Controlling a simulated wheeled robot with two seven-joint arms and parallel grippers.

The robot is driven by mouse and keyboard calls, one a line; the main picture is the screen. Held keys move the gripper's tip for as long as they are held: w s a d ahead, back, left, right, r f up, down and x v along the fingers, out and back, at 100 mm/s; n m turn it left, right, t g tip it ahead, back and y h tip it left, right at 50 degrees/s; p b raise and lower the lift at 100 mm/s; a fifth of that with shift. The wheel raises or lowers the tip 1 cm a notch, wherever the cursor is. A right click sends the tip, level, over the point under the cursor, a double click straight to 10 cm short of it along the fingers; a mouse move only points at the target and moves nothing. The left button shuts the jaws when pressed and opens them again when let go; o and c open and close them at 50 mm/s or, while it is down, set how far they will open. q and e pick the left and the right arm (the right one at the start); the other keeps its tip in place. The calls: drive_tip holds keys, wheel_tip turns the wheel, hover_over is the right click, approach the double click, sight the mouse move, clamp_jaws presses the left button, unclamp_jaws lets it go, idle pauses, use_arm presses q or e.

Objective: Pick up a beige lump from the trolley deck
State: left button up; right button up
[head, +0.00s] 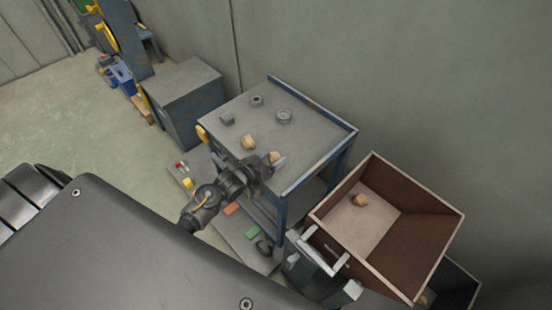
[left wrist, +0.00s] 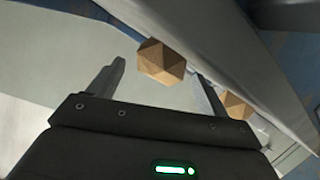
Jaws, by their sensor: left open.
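Two beige, faceted lumps lie on the grey trolley deck (head: 310,128). One lump (head: 248,142) is in the open near the deck's front edge. The other lump (head: 274,157) is partly hidden by my left gripper (head: 272,164), which is over the front edge of the deck. In the left wrist view, the fingers are open and empty, and one lump (left wrist: 162,62) shows between and just beyond the fingertips. A second lump (left wrist: 236,106) shows beyond the right-hand finger. I cannot tell whether a finger touches either lump.
Several grey metal parts (head: 284,117) stand farther back on the deck. A brown-walled box (head: 420,235) at right holds another beige lump (head: 360,200). A grey cabinet (head: 185,92) stands left of the trolley.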

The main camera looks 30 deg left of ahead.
use_arm(q)
drive_tip(key=shift+c, duration=0.5)
drive_tip(key=c, duration=1)
drive_tip(key=shift+r, duration=0.15)
drive_tip(key=shift+r, duration=0.2)
wheel_tip(320, 180, up, 2)
drive_tip(key=shift+r, duration=0.15)
drive_tip(key=s+r, duration=0.3)
drive_tip(key=s, duration=0.1)
drive_tip(key=s+r, duration=0.3)
drive_tip(key=s, duration=0.2)
drive_tip(key=s+r+b, duration=0.1)
drive_tip(key=s+r, duration=0.3)
drive_tip(key=s, duration=0.1)
drive_tip(key=shift+a, duration=0.3)
